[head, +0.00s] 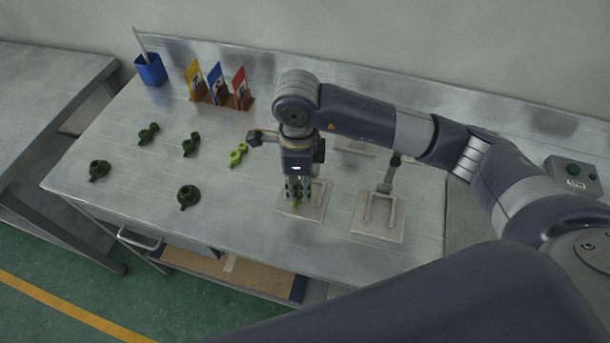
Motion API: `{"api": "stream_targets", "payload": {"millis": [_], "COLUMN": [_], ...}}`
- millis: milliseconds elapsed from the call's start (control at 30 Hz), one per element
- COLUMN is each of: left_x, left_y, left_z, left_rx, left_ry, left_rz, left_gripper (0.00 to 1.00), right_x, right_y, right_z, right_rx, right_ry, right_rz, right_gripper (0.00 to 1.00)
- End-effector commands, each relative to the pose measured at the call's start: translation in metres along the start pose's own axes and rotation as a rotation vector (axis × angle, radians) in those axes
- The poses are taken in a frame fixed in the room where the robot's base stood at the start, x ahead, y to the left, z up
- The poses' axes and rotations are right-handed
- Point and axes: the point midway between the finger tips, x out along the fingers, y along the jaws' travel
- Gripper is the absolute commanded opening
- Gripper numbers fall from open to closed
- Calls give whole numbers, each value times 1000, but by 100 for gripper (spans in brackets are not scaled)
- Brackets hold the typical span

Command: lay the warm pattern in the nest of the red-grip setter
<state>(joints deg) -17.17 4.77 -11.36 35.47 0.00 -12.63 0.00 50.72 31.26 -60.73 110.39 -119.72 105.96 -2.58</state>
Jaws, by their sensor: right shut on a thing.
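My right gripper (298,190) points down over a pale setter plate (316,211) on the metal bench. It is shut on a small bright green piece, of which only a bit shows between and below the fingertips. Whether this piece touches the plate cannot be told. A second setter (378,228) with an upright arm and dark grip stands to the right. A third pale plate (355,148) is partly hidden behind my right arm. No red grip can be made out. Another bright green pattern (237,153) lies on the bench left of the gripper. My left gripper is not in view.
Several dark green patterns, one of them here (188,196), lie on the left of the bench (130,205). Yellow, blue and red cards (215,85) and a blue cup (150,70) stand at the back left. A green-button box (573,177) is at right.

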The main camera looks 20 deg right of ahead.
Motion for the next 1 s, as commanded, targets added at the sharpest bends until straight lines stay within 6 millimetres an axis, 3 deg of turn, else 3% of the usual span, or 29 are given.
{"api": "stream_targets", "payload": {"millis": [200,600,933,967,1000], "left_x": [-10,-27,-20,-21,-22], "left_y": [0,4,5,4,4], "left_z": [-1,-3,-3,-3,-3], "left_rx": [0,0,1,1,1], "left_ry": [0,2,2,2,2], "left_rz": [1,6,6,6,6], "left_gripper": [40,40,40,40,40], "right_x": [2,38,43,42,41], "right_y": [-26,-27,-28,-28,-28], "right_z": [-10,-10,-10,-10,-10], "right_rx": [0,-3,-2,-2,-2], "right_ry": [0,-1,-1,-1,-1], "right_rz": [1,1,-1,-1,0], "right_gripper": [7,7,7,29,38]}}
